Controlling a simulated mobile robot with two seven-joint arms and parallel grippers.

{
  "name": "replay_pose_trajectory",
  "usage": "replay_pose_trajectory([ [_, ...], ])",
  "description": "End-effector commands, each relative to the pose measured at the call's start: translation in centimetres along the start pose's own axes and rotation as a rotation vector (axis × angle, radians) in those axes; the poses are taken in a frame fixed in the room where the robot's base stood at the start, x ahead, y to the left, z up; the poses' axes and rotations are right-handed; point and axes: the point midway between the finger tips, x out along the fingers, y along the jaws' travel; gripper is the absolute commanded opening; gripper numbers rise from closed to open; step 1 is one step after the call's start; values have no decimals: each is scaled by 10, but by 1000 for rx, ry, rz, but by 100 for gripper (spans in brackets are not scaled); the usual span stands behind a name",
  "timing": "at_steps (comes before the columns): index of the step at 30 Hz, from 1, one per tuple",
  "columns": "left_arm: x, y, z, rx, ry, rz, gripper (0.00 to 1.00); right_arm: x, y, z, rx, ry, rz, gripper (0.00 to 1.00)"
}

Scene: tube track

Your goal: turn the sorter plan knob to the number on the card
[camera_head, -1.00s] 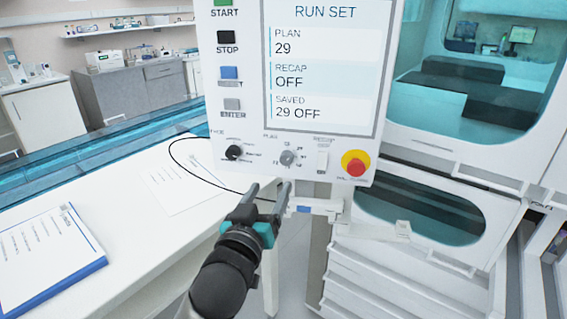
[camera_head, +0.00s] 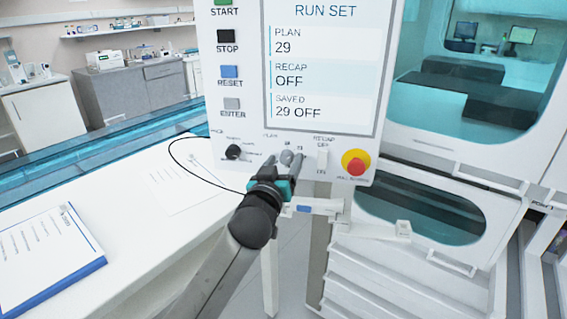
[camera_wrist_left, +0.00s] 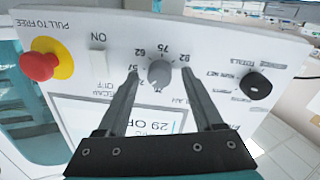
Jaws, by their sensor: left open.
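The plan knob (camera_head: 287,158) is a small grey knob low on the white control panel (camera_head: 240,180). My left gripper (camera_head: 284,162) is open in front of it, with a finger on each side. In the left wrist view the plan knob (camera_wrist_left: 160,72) lies between the spread fingertips (camera_wrist_left: 159,75), with a gap at each side. Numbers ring the knob, upside down and hard to read there. The screen (camera_head: 320,70) reads PLAN 29, RECAP OFF, SAVED 29 OFF. A white sheet (camera_head: 185,185) lies on the table, its print unreadable. My right gripper is out of view.
A black knob (camera_head: 233,152) sits left of the plan knob. A white recap switch (camera_head: 322,160) and a red stop button on yellow (camera_head: 356,163) sit to its right. START, STOP, RESET and ENTER buttons line the left edge. A blue-edged document (camera_head: 45,255) lies on the table.

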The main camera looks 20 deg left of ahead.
Motion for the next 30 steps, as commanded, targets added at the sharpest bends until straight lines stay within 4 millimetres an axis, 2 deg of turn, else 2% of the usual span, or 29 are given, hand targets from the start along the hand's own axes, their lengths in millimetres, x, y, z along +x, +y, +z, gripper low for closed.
replay_pose_trajectory([
  [6,0,0,0,1,0,0,66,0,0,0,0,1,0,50],
  [24,0,0,0,0,0,0,0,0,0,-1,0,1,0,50],
  [30,0,0,0,1,0,0,0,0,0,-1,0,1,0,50],
])
